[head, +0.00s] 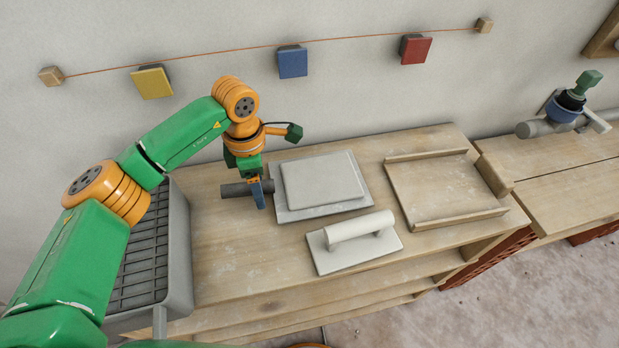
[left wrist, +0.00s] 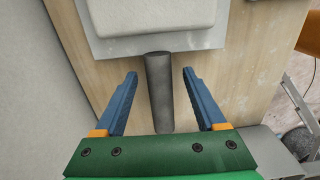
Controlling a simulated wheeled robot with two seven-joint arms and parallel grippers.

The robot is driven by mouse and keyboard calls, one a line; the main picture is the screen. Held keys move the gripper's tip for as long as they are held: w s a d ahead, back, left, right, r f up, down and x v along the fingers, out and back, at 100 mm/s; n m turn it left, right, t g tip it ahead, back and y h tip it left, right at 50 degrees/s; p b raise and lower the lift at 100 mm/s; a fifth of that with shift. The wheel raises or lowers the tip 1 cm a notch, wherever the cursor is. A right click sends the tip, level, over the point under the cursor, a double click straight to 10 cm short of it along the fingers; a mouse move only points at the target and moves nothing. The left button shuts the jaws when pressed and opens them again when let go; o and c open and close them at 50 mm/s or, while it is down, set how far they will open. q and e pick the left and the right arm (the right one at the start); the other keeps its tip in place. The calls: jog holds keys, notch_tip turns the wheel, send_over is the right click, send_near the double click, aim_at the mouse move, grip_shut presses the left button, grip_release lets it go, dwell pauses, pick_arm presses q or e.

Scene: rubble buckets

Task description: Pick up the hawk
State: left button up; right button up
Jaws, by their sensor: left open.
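The hawk is a flat grey plate (head: 290,214) with a pale block of plaster (head: 322,178) on top. Its dark grey round handle (head: 234,190) sticks out to the left over the wooden bench. In the left wrist view the handle (left wrist: 159,85) points from the plate (left wrist: 205,40) toward the gripper palm. My left gripper (head: 259,191) is over the handle, with its blue fingers open on both sides of it. In the left wrist view a gap shows between the handle and each finger of the left gripper (left wrist: 160,74). My right gripper is not in view.
A white float with a handle (head: 358,240) lies in front of the hawk. A wooden tray with raised edges (head: 440,188) sits to the right. A grey bucket with a grid (head: 150,255) stands at the left. The wall (head: 370,90) rises behind the bench.

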pick_arm(q)
grip_shut()
dwell(1.4)
